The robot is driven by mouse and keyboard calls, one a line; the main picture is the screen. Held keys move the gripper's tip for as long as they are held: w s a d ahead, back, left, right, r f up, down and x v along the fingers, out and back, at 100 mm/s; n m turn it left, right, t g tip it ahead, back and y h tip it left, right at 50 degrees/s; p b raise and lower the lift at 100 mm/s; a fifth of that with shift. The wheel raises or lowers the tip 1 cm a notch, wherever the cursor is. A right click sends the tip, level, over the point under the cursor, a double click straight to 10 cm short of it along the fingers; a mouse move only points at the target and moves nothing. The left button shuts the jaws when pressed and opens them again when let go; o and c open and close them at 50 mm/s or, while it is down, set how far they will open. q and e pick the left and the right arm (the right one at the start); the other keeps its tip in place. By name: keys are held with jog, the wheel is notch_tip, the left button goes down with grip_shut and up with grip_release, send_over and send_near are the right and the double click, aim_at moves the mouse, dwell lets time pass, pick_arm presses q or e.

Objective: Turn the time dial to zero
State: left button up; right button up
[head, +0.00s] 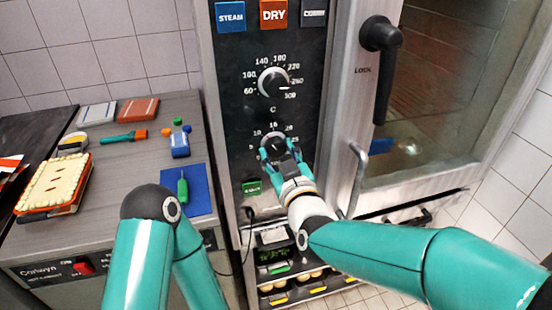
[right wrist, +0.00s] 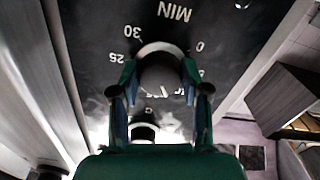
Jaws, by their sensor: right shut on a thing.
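The time dial (head: 274,144) is the lower dark knob with a pale rim on the black oven panel, with minute numbers around it. My right gripper (head: 280,150) is shut on it, one finger on each side. In the right wrist view the time dial (right wrist: 161,72) sits between the two fingers (right wrist: 160,95), with "MIN", "0", "30" and "25" printed around it. Its pointer is hidden or too unclear to read. My left arm shows at the lower left, but its gripper is out of the head view.
The temperature dial (head: 272,82) is just above, under the STEAM (head: 231,16) and DRY (head: 273,13) buttons. A green button (head: 251,187) is lower left. The door handle (head: 381,65) stands out to the right. The left counter holds a pie (head: 55,183) and tools.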

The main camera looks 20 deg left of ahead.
jog(key=n, duration=0.2)
jog(key=n+b, duration=0.1)
jog(key=shift+f+n, duration=0.2)
jog(key=shift+n, duration=0.2)
jog(key=n+b, duration=0.1)
jog(key=n, duration=0.3)
jog(key=shift+n, duration=0.3)
jog(key=n, duration=0.6)
jog(key=shift+s+p, duration=0.1)
jog(key=shift+p, duration=0.2)
jog(key=n+p, duration=0.1)
jog(key=n, duration=0.5)
jog(key=shift+n, duration=0.3)
jog(key=o, duration=1)
jog(key=shift+o, duration=0.8)
jog(key=shift+r, duration=0.2)
